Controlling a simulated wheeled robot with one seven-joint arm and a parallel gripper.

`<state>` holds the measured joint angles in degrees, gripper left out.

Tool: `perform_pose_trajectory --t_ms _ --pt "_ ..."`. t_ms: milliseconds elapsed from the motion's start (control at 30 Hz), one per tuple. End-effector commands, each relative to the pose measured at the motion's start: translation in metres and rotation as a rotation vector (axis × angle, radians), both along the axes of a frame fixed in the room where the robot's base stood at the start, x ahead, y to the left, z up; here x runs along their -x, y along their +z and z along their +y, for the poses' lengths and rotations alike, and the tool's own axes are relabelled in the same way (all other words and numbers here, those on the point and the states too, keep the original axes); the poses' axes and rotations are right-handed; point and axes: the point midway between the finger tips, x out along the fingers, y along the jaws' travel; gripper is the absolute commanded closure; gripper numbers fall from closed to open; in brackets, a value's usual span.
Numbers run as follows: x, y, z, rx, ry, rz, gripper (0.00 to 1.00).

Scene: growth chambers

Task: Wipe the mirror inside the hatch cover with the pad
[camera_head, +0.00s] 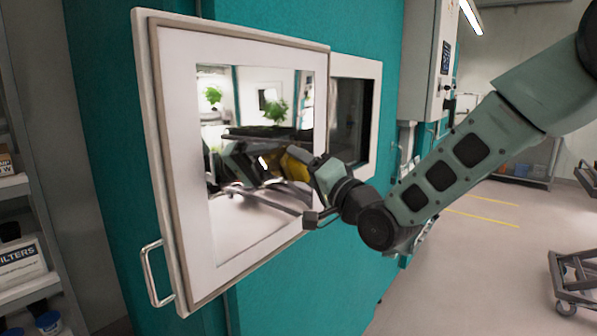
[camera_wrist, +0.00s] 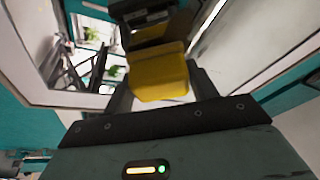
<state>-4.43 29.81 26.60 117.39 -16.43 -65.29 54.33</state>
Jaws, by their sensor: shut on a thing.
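The hatch cover (camera_head: 180,150) stands swung open, with its inner side facing me. The mirror (camera_head: 235,235) is set in its pale frame and reflects green plants and my arm. My gripper (camera_wrist: 163,82) is shut on the yellow pad (camera_wrist: 160,72), which sits between the two fingers. In the head view my gripper (camera_head: 313,172) is at the right part of the mirror, around mid-height. Yellow shows there at its tip, and I cannot tell pad from reflection. Whether the pad touches the glass is unclear.
A metal handle (camera_head: 152,275) sticks out at the cover's lower left. The hatch opening (camera_head: 347,118) is behind the cover at right, in the teal wall (camera_head: 330,275). Shelves (camera_head: 28,190) stand at far left, a cart (camera_head: 575,280) at far right. Floor between is clear.

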Motion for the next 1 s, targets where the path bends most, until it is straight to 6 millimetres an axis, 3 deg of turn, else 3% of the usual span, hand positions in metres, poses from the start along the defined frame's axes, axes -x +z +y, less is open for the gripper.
perform_pose_trajectory --t_ms 767,1000 --pt "-0.042 0.0 -0.027 -0.001 0.0 -0.001 0.61" --pt "-0.043 -0.001 -0.03 0.0 0.003 -0.001 0.61"
